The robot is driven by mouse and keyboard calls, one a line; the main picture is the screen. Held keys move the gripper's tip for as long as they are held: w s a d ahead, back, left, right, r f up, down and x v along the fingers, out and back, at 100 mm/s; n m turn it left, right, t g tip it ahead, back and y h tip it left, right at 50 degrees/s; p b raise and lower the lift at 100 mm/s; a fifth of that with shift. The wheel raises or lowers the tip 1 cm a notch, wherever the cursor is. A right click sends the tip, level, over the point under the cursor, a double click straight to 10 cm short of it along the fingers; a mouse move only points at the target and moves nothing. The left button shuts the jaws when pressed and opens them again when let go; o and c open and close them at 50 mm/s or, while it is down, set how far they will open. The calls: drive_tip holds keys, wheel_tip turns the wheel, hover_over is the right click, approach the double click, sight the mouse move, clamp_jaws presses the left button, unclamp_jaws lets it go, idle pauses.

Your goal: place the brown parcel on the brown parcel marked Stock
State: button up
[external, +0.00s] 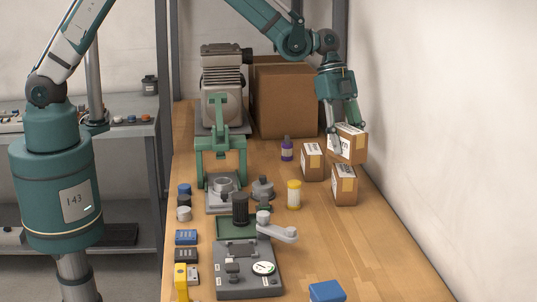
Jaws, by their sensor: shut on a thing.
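My gripper (346,132) is shut on a small brown parcel (349,146) with a white label and tan tape, held slightly tilted. A second brown parcel (344,188) stands on the table just below it in the picture. A third brown parcel (312,162) stands to the left, also with a label. The held parcel's lower edge meets the top edge of the second parcel in this view; I cannot tell if they touch. The print on the labels is too small to read, so I cannot tell which one says Stock.
A large brown carton (284,102) and a compressor (222,90) stand at the back of the wooden table (345,240). A blue box (326,291) lies at the front. A wall runs along the right.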

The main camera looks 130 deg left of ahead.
sight(341, 126)
drive_tip(key=shift+f, duration=0.1)
drive_tip(key=shift+f, duration=1.75)
drive_tip(key=shift+f, duration=0.15)
drive_tip(key=o, duration=1)
drive_tip(key=shift+v, duration=6.15)
drive_tip(key=shift+d, duration=0.15)
